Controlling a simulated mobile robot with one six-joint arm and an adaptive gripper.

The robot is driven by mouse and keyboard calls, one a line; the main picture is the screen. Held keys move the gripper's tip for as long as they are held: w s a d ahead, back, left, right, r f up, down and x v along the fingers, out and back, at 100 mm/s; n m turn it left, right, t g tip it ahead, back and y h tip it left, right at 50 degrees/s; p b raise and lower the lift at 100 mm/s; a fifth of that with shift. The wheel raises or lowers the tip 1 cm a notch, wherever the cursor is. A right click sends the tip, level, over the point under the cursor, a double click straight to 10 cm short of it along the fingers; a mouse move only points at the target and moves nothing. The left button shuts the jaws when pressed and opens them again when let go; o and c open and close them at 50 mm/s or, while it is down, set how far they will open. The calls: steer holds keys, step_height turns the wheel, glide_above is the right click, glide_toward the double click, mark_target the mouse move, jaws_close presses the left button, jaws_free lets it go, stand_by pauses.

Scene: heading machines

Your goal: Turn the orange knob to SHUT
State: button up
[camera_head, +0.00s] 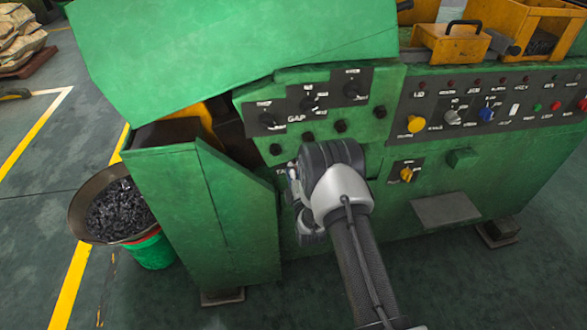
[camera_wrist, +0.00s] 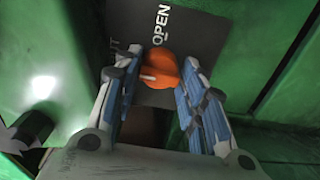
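The orange knob (camera_wrist: 160,68) sits on a dark grey plate (camera_wrist: 195,35) in the wrist view. The word OPEN is above it, and part of another word, ending in "T", shows to its left. A pale mark is on the knob's lower left side. My gripper (camera_wrist: 157,74) is open, with one blue-padded finger on each side of the knob. The right fingertip is very near the knob; I cannot tell if it touches. In the head view my arm hides the orange knob, and only part of my gripper shows.
The green machine's panel carries several black knobs (camera_head: 352,90), a yellow knob (camera_head: 407,174) and a yellow button (camera_head: 415,124). A bin of dark metal pieces (camera_head: 120,210) stands at the left. Green walls flank the plate closely.

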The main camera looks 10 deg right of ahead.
steer(key=shift+o, duration=1.4)
steer(key=s, duration=1.2)
steer(key=shift+r, duration=0.1)
